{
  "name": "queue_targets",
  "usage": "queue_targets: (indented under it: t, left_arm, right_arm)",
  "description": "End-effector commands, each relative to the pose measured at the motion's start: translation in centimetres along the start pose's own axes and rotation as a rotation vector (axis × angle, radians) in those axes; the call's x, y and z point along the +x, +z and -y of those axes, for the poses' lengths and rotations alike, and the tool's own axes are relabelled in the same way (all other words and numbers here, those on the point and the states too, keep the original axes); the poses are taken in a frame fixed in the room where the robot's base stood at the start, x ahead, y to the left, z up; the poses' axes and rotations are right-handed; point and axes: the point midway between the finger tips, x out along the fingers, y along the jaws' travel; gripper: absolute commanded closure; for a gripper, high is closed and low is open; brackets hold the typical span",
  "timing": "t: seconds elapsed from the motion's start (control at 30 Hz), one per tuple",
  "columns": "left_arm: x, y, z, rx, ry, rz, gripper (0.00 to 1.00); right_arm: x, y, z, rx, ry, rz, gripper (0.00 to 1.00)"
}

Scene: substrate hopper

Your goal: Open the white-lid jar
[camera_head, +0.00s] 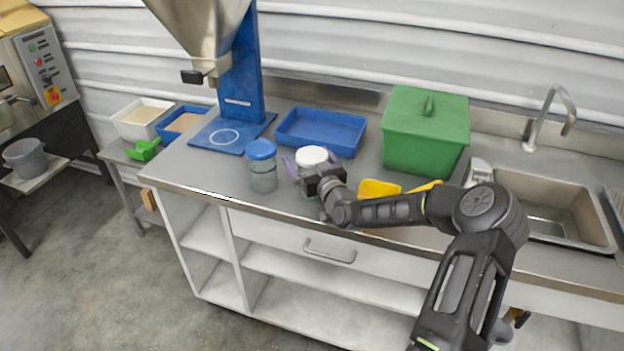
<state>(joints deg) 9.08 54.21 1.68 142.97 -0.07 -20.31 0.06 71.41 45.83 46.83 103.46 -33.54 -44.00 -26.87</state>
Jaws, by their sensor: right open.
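The white-lid jar (311,156) stands on the steel counter, with its white lid on top. My right gripper (302,166) is at the jar, its fingers reaching in from the front right. The gripper body hides most of the jar below the lid. The fingers are open; I cannot tell whether they touch the jar. My left gripper is not in view.
A blue-lid jar (262,166) stands close on the left. Behind are a blue tray (321,131) and a green lidded bin (425,130). Yellow scoops (378,188) lie right of the gripper. A hopper (205,35) stands back left, a sink (560,205) right.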

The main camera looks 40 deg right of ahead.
Motion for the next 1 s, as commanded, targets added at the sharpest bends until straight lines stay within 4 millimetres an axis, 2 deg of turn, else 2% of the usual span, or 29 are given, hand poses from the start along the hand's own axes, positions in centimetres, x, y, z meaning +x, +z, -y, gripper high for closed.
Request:
queue_targets:
  t: [0.47,1.0]
  left_arm:
    - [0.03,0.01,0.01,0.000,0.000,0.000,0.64]
    - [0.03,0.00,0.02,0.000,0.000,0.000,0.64]
  right_arm:
    - [-0.06,0.03,-0.03,0.000,0.000,0.000,0.05]
    - [-0.06,0.03,-0.02,0.000,0.000,0.000,0.47]
